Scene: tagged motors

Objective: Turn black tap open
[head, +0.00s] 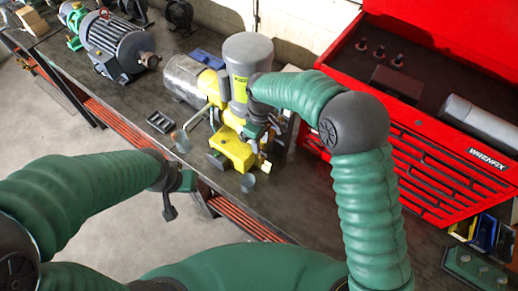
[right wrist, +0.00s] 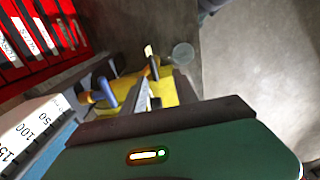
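A yellow pump unit (head: 236,150) with a grey motor on top (head: 247,55) and a silver cylinder (head: 184,78) stands on the dark bench. A pale tag (head: 265,166) hangs at its right front. In the right wrist view, a small dark part (right wrist: 154,68) beside the pale tag (right wrist: 148,50) may be the black tap; its setting is unclear. My right gripper (head: 260,134) is at the pump's right side, just above the tag; its fingers are mostly hidden and contact cannot be told. My left gripper (head: 171,205) hangs before the bench edge, away from the pump.
A red tool chest (head: 420,160) stands close on the right, with a grey cylinder (head: 480,123) on it. A grey motor (head: 112,42) sits at the back left. The bench between motor and pump is mostly clear.

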